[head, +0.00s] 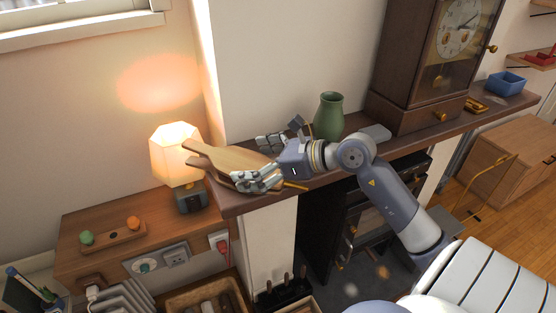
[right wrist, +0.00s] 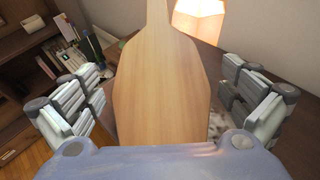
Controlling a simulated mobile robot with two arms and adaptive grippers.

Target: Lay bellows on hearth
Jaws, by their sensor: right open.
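The bellows (head: 228,157), a flat pale wooden body with a narrower end pointing left, are at the left end of the mantel shelf (head: 330,177). My right gripper (head: 262,163) is open with its fingers on either side of the bellows' wide end. In the right wrist view the bellows (right wrist: 158,85) lie between the two spread fingers of the gripper (right wrist: 165,103), with a gap showing on each side. The hearth (head: 368,283) is the dark floor slab below the fireplace, partly hidden by my right arm. My left gripper is not in view.
A green vase (head: 328,117) stands behind my right wrist, with a tall clock (head: 425,60) further right on the mantel. A lit lamp (head: 176,155) is close to the bellows' narrow end. A wooden side cabinet (head: 75,235) is at left.

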